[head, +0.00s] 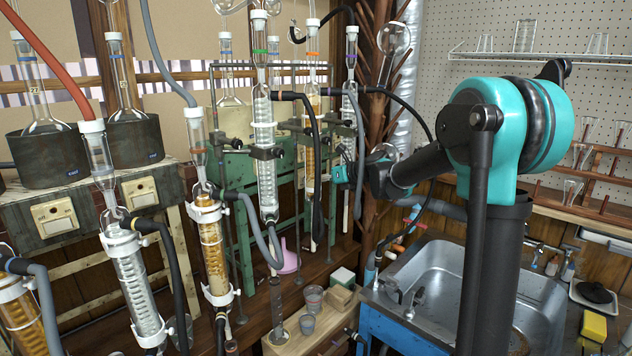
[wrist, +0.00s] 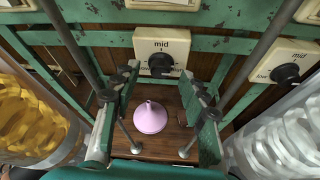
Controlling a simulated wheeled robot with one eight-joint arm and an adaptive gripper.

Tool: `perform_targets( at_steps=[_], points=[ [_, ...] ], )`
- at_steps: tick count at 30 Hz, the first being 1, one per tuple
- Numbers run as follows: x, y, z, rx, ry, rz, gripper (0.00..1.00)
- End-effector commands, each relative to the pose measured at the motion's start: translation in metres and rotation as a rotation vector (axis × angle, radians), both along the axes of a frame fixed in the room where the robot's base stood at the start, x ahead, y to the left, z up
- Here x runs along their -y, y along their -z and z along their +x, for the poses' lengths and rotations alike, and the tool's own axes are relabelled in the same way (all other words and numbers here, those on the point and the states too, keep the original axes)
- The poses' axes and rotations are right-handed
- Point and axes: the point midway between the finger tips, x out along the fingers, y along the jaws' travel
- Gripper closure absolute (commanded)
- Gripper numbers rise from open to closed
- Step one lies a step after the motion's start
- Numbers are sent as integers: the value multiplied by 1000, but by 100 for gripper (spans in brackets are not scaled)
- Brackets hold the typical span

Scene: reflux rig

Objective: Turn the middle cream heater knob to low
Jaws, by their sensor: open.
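A cream heater plate marked "mid" with a round black knob (wrist: 160,63) sits at the top middle of the wrist view, on a green frame. The knob's pointer is too small to read. My gripper (wrist: 160,88) is open and empty, its teal fingers spread to either side below the knob and apart from it. In the head view my gripper (head: 345,168) is small, among the glassware in front of the green frame. I cannot make out this knob in the head view.
A second cream plate with a black knob (wrist: 287,74) is at right. Glass columns (wrist: 35,120) flank both sides of the wrist view, with metal rods between. A pink funnel-shaped vessel (wrist: 150,118) stands below. A sink (head: 470,290) is at right in the head view.

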Motion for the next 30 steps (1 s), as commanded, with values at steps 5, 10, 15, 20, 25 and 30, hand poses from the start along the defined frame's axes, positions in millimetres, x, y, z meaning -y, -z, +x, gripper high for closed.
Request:
perform_targets(
  at_steps=[5, 10, 15, 20, 25, 30],
  points=[
    [-1, 1, 1, 0, 0, 0, 57],
    [-1, 0, 1, 0, 0, 0, 64],
    [-1, 0, 1, 0, 0, 0, 85],
    [-1, 0, 1, 0, 0, 0, 100],
    [-2, 0, -1, 51, -1, -40, 100],
    [-3, 0, -2, 178, -1, -139, 100]
  ],
)
